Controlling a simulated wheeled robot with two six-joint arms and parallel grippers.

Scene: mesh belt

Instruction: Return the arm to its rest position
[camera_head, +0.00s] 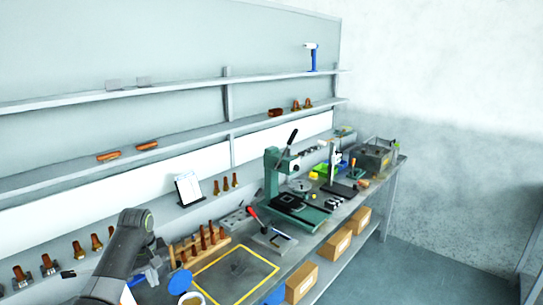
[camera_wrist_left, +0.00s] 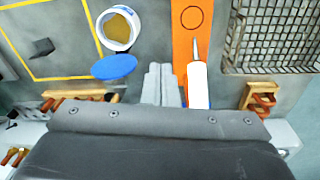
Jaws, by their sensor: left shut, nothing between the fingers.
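My left arm (camera_head: 130,240) comes in from the lower left in the head view, over the near end of the bench. Its dark grey links are bent. My left gripper (camera_wrist_left: 160,82) shows in the wrist view with its two grey fingers together and nothing between them. Its fingertips lie between a blue lid (camera_wrist_left: 114,67) and a white tube with a pointed nozzle (camera_wrist_left: 197,88) in that picture. Whether it touches the tube cannot be told. In the head view the arm hides most of the gripper. My right gripper is not in view.
The bench holds a yellow-outlined square (camera_head: 262,258), a wooden rack (camera_head: 185,248) of brown pieces and a green press (camera_head: 272,172). An open white pot (camera_wrist_left: 118,46), an orange strip (camera_wrist_left: 190,45) and a mesh (camera_wrist_left: 270,37) lie ahead of the fingers. Shelves (camera_head: 190,82) line the wall.

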